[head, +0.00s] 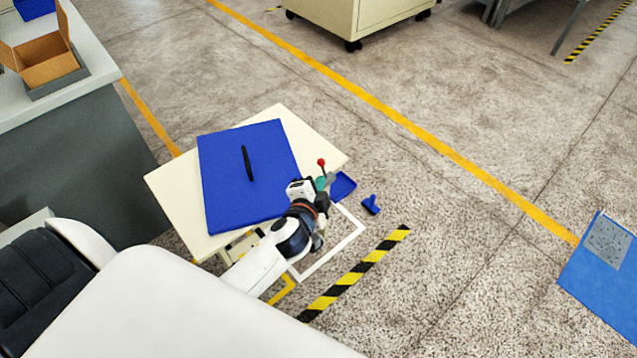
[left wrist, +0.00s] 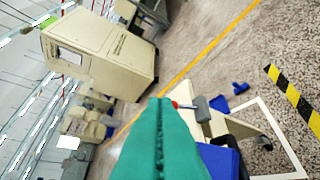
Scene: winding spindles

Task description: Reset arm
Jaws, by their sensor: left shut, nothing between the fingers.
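My left gripper (head: 322,183) is at the right corner of a cream table (head: 170,190). Its teal fingers, pressed together, also show large in the left wrist view (left wrist: 160,135). They are shut with nothing between them. A small red-tipped lever (head: 321,163) shows right beside the fingers in the head view; I cannot tell whether they touch. A blue mat (head: 225,175) lies on the table, with a slim black piece (head: 247,163) on it. My right gripper is not in view.
A small blue tray (head: 343,186) shows past the gripper at the table's right corner, with a blue piece (head: 371,204) close by. A grey counter (head: 100,60) with an open cardboard box (head: 47,68) stands at left. A cream cabinet (head: 365,12) stands behind.

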